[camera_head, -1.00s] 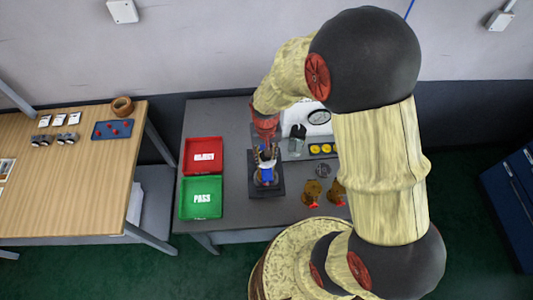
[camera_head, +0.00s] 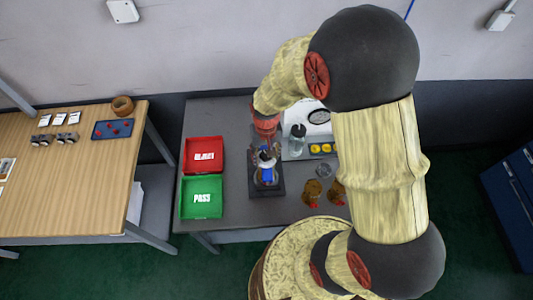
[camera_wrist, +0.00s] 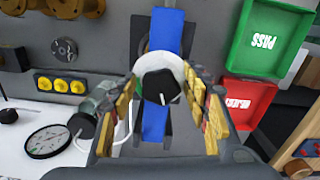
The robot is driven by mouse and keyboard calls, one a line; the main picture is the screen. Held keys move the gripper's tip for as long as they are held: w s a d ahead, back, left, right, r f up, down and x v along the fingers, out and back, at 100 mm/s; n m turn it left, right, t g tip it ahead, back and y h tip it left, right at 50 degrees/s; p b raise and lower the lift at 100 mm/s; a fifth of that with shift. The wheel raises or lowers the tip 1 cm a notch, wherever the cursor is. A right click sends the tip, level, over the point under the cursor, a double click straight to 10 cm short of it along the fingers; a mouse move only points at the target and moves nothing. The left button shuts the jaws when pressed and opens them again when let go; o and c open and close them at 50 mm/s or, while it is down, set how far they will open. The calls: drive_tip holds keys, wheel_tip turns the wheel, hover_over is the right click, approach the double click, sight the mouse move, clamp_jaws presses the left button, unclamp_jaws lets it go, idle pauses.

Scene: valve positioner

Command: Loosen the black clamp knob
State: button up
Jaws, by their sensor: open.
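The black clamp knob (camera_wrist: 159,87) shows in the middle of the wrist view, on a pale round part above a long blue piece (camera_wrist: 154,123). The blue piece (camera_head: 266,173) also shows on a dark fixture base (camera_head: 267,190) in the head view. My gripper (camera_wrist: 167,100) is open. Its yellow-padded fingers stand to the left and right of the knob, with gaps showing on both sides. I cannot tell whether the fingertips are level with the knob or above it. In the head view the arm's end partly hides the top of the fixture.
A red REJECT tray (camera_head: 187,158) and a green PASS tray (camera_head: 186,200) lie left of the fixture. A clear bottle (camera_wrist: 82,121), a dial gauge (camera_wrist: 47,142) and a panel of yellow buttons (camera_wrist: 61,84) are close by. Brass parts (camera_head: 312,190) stand to the right.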

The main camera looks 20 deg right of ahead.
drive_tip(key=m, duration=0.4)
drive_tip(key=shift+m, duration=0.4)
drive_tip(key=m, duration=0.4)
drive_tip(key=shift+a+m+p, duration=0.15)
drive_tip(key=shift+m+p, duration=0.15)
drive_tip(key=shift+m, duration=0.1)
drive_tip(key=shift+w+r+m, duration=0.1)
drive_tip(key=shift+w+m, duration=0.05)
drive_tip(key=shift+m, duration=1.05)
drive_tip(key=shift+d+m, duration=0.3)
drive_tip(key=shift+m, duration=0.3)
drive_tip(key=shift+o, duration=0.3)
drive_tip(key=shift+s, duration=0.2)
drive_tip(key=shift+a+f, duration=0.1)
drive_tip(key=shift+f, duration=0.1)
drive_tip(key=shift+c, duration=1.2)
